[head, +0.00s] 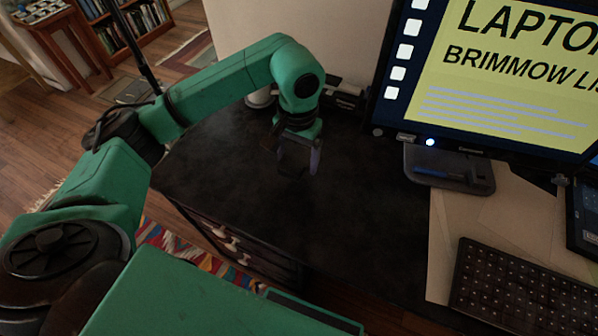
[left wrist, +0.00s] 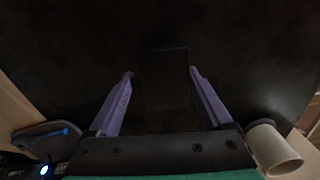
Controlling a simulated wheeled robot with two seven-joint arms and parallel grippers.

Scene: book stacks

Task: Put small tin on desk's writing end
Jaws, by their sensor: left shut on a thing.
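My left gripper (head: 297,168) points down over the left part of the black desk (head: 225,160). In the left wrist view its two purple fingers (left wrist: 162,82) stand apart on either side of a dark, boxy thing (left wrist: 163,75), which I take to be the small tin. It is held between the fingers and hardly stands out from the dark desktop. In the head view the tin is a dark patch between the fingertips, too dark to make out well. I cannot tell whether it touches the desk. My right gripper is not in view.
A monitor (head: 490,75) stands at the back right, with a blue pen (head: 437,174) on its foot (head: 470,180). Papers (head: 470,225) and a keyboard (head: 525,290) cover the right side. A white cup (left wrist: 272,150) stands behind my gripper. The desk's middle and front are bare.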

